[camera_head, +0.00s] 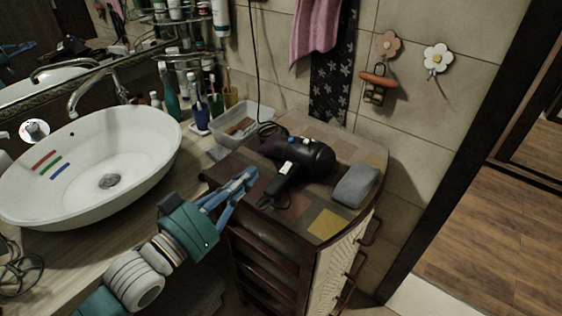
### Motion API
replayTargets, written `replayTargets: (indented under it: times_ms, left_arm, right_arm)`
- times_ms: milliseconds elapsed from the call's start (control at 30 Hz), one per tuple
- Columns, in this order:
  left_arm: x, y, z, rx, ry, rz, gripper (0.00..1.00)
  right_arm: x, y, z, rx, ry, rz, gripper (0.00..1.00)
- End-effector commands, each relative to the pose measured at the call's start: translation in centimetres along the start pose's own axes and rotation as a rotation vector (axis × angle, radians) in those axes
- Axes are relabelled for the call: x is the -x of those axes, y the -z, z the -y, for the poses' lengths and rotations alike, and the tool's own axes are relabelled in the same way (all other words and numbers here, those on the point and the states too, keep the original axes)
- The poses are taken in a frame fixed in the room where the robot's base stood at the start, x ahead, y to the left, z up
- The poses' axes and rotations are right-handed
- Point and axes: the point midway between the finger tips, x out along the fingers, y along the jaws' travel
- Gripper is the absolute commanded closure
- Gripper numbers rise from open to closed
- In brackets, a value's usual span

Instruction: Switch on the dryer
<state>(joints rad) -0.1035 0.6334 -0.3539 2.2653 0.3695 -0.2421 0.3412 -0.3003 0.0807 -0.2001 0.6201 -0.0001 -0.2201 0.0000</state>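The black hair dryer (312,158) lies on the patchwork top of a small cabinet, its handle toward the front left. A light-coloured switch patch (287,167) shows on the handle, and a small blue spot is on the body. My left gripper (249,176) is to the left of the handle, over the cabinet's left edge. Its blue fingers come together at the tips and hold nothing. They look apart from the dryer, though the depth is hard to judge. My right gripper is not in view.
A grey folded cloth or sponge (356,184) lies right of the dryer on the cabinet top (327,224). A clear plastic box (241,124) stands behind. A white basin (95,160) is at the left, with bottles and cups (201,115) beside it. A cord hangs down the wall.

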Motion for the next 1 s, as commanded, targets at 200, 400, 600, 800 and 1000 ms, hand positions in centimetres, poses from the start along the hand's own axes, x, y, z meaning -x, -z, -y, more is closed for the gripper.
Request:
replayTargets:
  times_ms: [200, 400, 600, 800, 1000]
  left_arm:
    - [-0.1, 0.0, 0.0, 0.000, 0.001, 0.001, 1.00]
    - [-2.3, 0.3, 0.0, 0.001, 0.002, -0.002, 1.00]
    - [-6.6, 0.4, 0.0, -0.001, 0.002, -0.002, 1.00]
    - [-10.5, -0.1, 0.0, 0.001, 0.002, 0.003, 1.00]
    - [-10.8, -3.1, 0.0, 0.000, 0.002, 0.004, 1.00]
  right_arm:
    - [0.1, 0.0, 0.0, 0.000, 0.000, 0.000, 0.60]
    - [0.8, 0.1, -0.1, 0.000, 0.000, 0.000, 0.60]
    - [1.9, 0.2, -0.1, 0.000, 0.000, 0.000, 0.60]
    - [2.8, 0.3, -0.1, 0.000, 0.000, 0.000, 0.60]
    - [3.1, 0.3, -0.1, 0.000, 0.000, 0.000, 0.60]
